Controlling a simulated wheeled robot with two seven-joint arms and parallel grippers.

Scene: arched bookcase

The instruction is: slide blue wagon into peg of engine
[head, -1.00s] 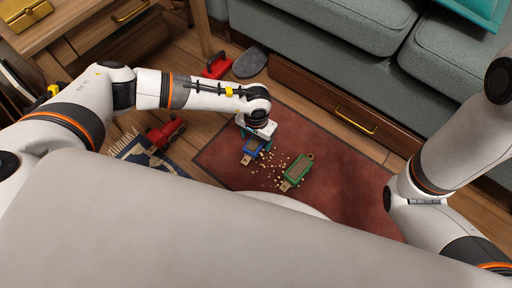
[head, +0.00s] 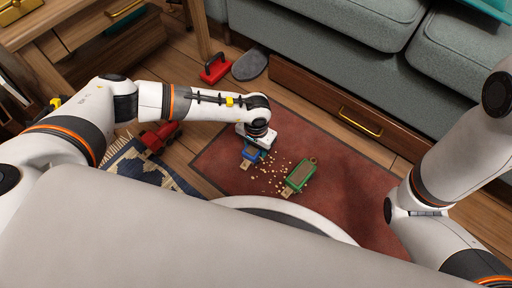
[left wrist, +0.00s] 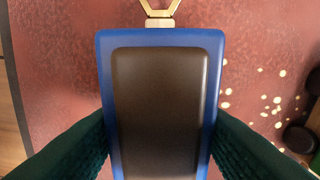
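The blue wagon (head: 249,154) is on the red rug below my left gripper (head: 257,140), which partly covers it in the head view. In the left wrist view the wagon (left wrist: 160,39) shows its blue rim, dark brown bed and a gold ring at the top end. The dark fingers of my left gripper (left wrist: 160,140) press against both its long sides. I cannot tell whether the wagon is lifted. The red engine (head: 160,136) is to the left, by the patterned blue mat; its peg is too small to make out. My right gripper is out of view.
A green wagon (head: 299,175) stands right of the blue wagon on the red rug (head: 345,200), with small pale bits scattered between them. The patterned mat (head: 140,168) lies left. A sofa (head: 330,40) closes the back.

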